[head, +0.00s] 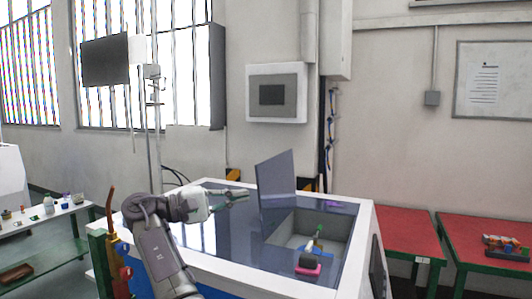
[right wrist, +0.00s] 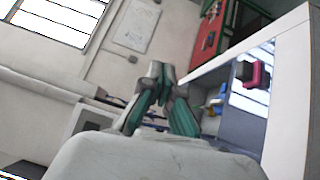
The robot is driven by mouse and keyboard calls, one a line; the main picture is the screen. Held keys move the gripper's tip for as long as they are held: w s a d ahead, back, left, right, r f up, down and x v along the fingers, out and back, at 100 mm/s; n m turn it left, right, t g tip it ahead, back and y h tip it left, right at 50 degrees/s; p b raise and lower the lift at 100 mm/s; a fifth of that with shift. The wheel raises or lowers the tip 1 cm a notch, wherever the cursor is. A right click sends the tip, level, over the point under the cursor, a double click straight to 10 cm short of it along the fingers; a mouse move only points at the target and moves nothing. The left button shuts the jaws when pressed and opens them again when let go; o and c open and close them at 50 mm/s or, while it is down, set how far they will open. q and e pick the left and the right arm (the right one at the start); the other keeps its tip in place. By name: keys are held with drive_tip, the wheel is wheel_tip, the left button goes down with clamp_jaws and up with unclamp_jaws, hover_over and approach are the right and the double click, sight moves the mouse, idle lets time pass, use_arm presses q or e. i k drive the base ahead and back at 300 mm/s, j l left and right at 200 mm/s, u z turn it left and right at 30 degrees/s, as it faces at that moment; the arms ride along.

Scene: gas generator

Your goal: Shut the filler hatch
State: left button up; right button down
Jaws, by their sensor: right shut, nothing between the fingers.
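The filler hatch (head: 276,188) is a flat grey-blue panel standing upright, open, at the left edge of a rectangular opening in the generator top (head: 195,228). My right gripper (head: 243,195) is shut and empty, just left of the hatch panel; I cannot tell whether it touches it. The right gripper (right wrist: 160,75) also shows in the right wrist view with its fingers together. My left gripper is not in view.
Red-topped tables (head: 405,230) stand to the right. A side table (head: 45,222) with small items stands at left.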

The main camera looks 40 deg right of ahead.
sight(275, 176)
drive_tip(key=i+l, duration=1)
drive_tip(key=i, duration=0.1)
